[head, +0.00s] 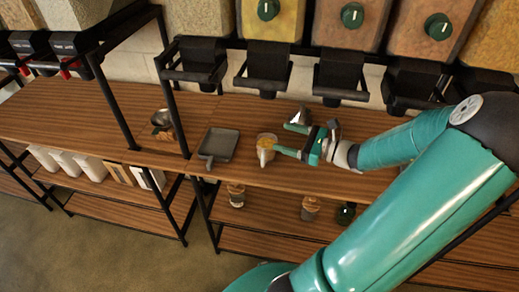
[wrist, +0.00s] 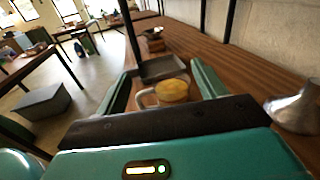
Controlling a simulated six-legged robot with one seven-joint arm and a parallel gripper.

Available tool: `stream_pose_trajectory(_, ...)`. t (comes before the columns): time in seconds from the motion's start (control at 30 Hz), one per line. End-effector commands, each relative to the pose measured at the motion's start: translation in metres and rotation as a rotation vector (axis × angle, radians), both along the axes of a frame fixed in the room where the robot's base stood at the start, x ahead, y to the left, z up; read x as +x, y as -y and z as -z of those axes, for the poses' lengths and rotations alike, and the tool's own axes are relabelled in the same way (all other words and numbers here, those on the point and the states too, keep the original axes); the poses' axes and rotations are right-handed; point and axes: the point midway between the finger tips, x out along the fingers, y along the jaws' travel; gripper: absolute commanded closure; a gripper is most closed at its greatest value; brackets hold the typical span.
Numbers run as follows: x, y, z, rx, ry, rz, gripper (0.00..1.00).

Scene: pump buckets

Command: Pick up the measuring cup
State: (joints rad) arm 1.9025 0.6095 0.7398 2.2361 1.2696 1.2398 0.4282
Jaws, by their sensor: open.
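The measuring cup (head: 265,148) stands upright on the wooden counter, pale, with yellow contents at its top. In the wrist view the cup (wrist: 172,91) shows between my two fingers, with its handle toward the left finger. My gripper (head: 289,140) is open, with its fingers pointing at the cup from the right. The fingers (wrist: 164,80) lie on either side of the cup in the wrist view. I see no clear grip on it. The cup's lower part is hidden by my gripper body in the wrist view.
A dark square tray (head: 218,144) lies just left of the cup. A metal funnel-like piece (wrist: 296,108) stands close to my gripper on the wall side. Dispensers with green knobs (head: 352,15) and black brackets hang above. A metal bowl (head: 162,118) stands further left.

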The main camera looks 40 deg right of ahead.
Motion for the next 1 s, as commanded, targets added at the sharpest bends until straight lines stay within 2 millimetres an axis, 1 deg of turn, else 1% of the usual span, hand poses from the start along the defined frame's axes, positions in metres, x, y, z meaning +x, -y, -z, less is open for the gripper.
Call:
stream_pose_trajectory(0.03, -0.003, 0.007, -0.001, 0.020, 0.014, 0.024, 0.30)
stream_pose_trajectory(0.07, -0.004, 0.010, -0.001, 0.027, 0.019, 0.031, 0.30)
stream_pose_trajectory(0.17, -0.006, 0.012, 0.005, 0.038, 0.024, 0.040, 0.30)
stream_pose_trajectory(0.6, -0.007, 0.013, 0.070, 0.037, 0.023, 0.038, 0.30)
stream_pose_trajectory(0.7, -0.006, 0.011, 0.080, 0.035, 0.022, 0.036, 0.30)
stream_pose_trajectory(0.93, 0.014, 0.003, 0.078, 0.032, 0.022, 0.034, 0.30)
stream_pose_trajectory(1.0, 0.024, -0.001, 0.078, 0.034, 0.021, 0.034, 0.30)
